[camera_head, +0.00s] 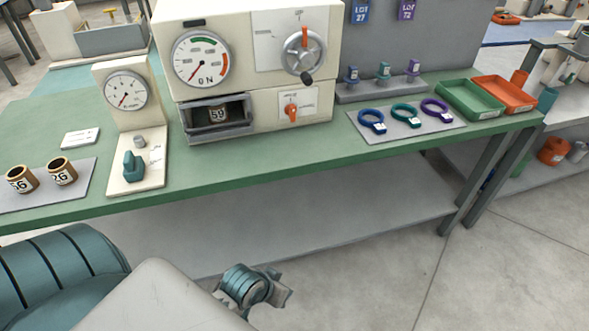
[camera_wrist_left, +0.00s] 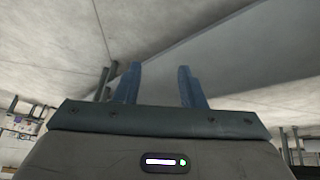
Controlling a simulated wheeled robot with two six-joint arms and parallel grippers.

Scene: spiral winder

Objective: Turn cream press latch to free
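The cream press (camera_head: 250,80) stands on the green bench. An orange latch (camera_head: 291,112) sits on a white label plate at the lower right of its front, below the handwheel (camera_head: 305,52) with its red mark. The latch handle looks roughly upright; the label text is too small to read. My left arm comes in from the lower left, its wrist end in front of and well below the bench edge, apart from the press. In the left wrist view my left gripper (camera_wrist_left: 158,88) is open, with nothing between its fingers. My right gripper is not in view.
An open drawer (camera_head: 219,133) in the press holds a dark cup marked 59. A small gauge stand (camera_head: 130,130) is left of the press. Colored rings lie on a grey mat (camera_head: 405,123) at right, beside green (camera_head: 470,115) and orange trays (camera_head: 505,108). Floor before the bench is clear.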

